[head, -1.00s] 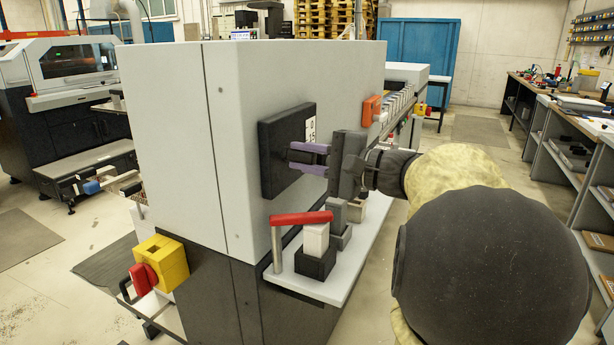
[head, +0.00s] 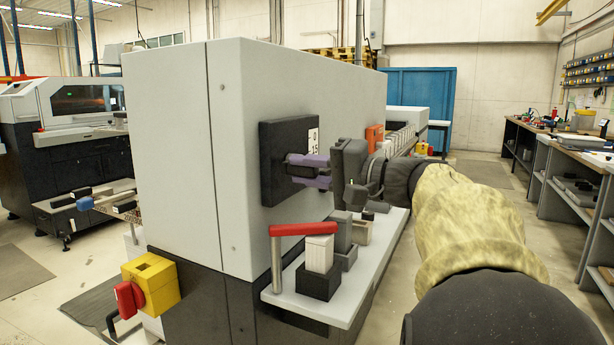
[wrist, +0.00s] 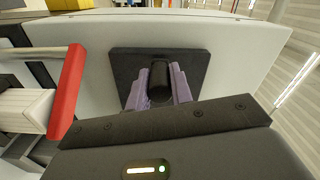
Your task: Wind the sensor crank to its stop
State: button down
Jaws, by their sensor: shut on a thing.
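The black sensor unit (head: 276,145) is mounted on the light grey machine side, with a white scale label (head: 313,142) partly hidden by my gripper. My gripper (head: 293,172) reaches it from the right, its purple fingers lying one above the other near the black face. In the wrist view my gripper (wrist: 158,88) is shut around the dark round crank handle (wrist: 160,78), one finger on each side. The black plate (wrist: 124,66) shows behind it. The crank's arm and its stop are hidden, so I cannot tell its angle.
Below my gripper, a light shelf (head: 345,303) carries a red-topped bar (head: 302,229), a white stack (head: 319,253) in a black holder and grey blocks (head: 341,236). An orange block (head: 374,134) is farther along the machine. The aisle lies to the right.

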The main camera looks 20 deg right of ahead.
jog(key=c, duration=1.2)
grip_release()
jog(key=shift+c, duration=0.2)
jog(key=shift+s+d, duration=0.1)
jog(key=p+v, duration=0.2)
jog(key=v, duration=1.5)
jog(key=shift+d+f, duration=0.1)
